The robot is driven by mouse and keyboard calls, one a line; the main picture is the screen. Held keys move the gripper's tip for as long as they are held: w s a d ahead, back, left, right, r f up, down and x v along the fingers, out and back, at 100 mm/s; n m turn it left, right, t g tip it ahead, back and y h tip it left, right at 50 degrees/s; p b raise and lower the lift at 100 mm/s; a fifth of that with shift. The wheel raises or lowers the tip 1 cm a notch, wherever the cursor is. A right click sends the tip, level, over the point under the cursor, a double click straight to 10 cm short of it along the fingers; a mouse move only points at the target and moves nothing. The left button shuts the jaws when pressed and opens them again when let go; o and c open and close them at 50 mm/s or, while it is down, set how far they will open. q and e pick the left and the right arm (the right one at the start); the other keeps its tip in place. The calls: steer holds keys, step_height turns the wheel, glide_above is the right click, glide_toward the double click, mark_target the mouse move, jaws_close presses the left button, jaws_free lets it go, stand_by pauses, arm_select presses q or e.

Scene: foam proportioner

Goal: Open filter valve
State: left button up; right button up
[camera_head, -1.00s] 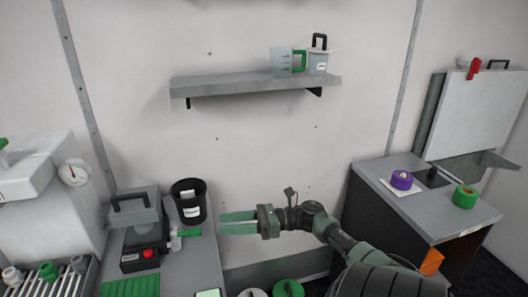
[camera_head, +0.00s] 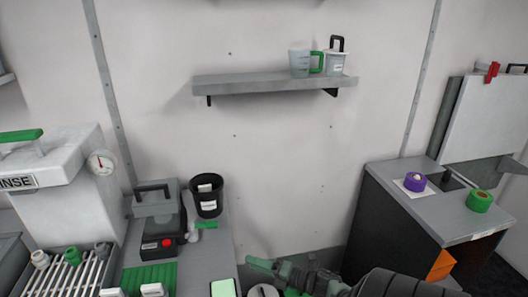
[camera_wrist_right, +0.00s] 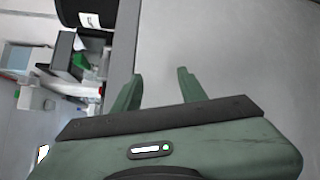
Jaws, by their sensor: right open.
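No part is clearly labelled as the filter valve. A small green-handled fitting (camera_head: 207,225) sticks out to the right of a grey unit (camera_head: 155,212) with a black handle and a red button, on the left counter. In the head view my right gripper (camera_head: 262,264) is low at the bottom middle, right of the fitting and apart from it. In the right wrist view its two green fingers (camera_wrist_right: 160,78) are spread, with nothing between them. The grey unit shows sideways at the left of that view (camera_wrist_right: 63,55). My left gripper is not in view.
A black bin (camera_head: 207,195) stands just behind the fitting. A white machine with a gauge (camera_head: 101,162) and a green lever (camera_head: 20,135) is at the left. A shelf (camera_head: 270,85) holds two jugs. A dark cabinet (camera_head: 400,230) stands right, with tape rolls on top.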

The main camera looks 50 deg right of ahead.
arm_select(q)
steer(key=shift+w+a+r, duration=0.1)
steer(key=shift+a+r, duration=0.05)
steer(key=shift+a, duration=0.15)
arm_select(e)
steer(key=s+a+f+m+g+h, duration=0.1)
steer(key=s+f+m, duration=0.3)
steer(key=f, duration=0.5)
steer(key=shift+s+a+m+g+h, duration=0.2)
steer(key=shift+a+m+g+h, duration=0.2)
steer(key=shift+m+h, duration=0.45)
